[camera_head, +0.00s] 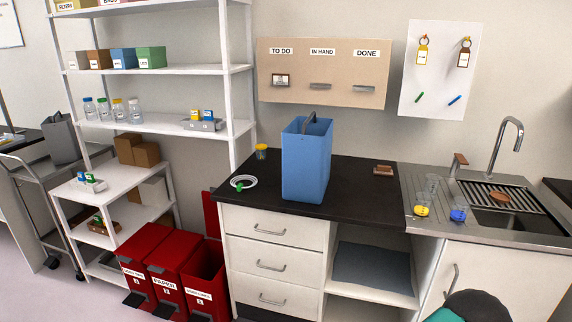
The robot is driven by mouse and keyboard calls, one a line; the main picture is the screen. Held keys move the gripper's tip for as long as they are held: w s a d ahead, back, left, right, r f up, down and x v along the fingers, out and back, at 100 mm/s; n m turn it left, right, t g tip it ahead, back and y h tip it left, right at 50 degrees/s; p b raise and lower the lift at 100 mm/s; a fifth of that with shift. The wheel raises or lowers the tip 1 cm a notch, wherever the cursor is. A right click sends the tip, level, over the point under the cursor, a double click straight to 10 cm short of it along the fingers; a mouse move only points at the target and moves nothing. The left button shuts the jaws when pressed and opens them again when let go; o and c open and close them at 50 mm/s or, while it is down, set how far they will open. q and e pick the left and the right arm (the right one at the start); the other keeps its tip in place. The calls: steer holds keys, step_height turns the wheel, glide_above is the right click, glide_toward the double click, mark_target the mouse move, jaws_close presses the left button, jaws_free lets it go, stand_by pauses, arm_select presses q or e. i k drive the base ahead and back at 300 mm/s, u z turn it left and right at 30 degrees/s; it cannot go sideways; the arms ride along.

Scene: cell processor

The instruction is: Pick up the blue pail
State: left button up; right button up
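The blue pail (306,163) stands upright on the black countertop (362,185), left of the sink. It is a tall, square-sided pail with a dark handle (309,120) raised at its top. Its inside is mostly hidden. Neither of my grippers shows in the head view, and nothing touches the pail's handle. A dark rounded part with a teal patch shows at the bottom right edge; I cannot tell which part it is.
A white cable coil (243,182) and a yellow-lidded jar (261,151) are left of the pail. A brown block (383,170) lies to its right, before the sink (505,221). Red bins (172,262) stand on the floor. White shelves (160,128) rise at left.

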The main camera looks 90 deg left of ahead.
mark_target(306, 142)
steer(key=u, duration=0.1)
steer(key=i, duration=0.25)
steer(key=u, duration=2.75)
steer(key=k, duration=0.4)
steer(key=u, duration=0.35)
steer(key=i, duration=1.45)
steer(key=z, duration=0.35)
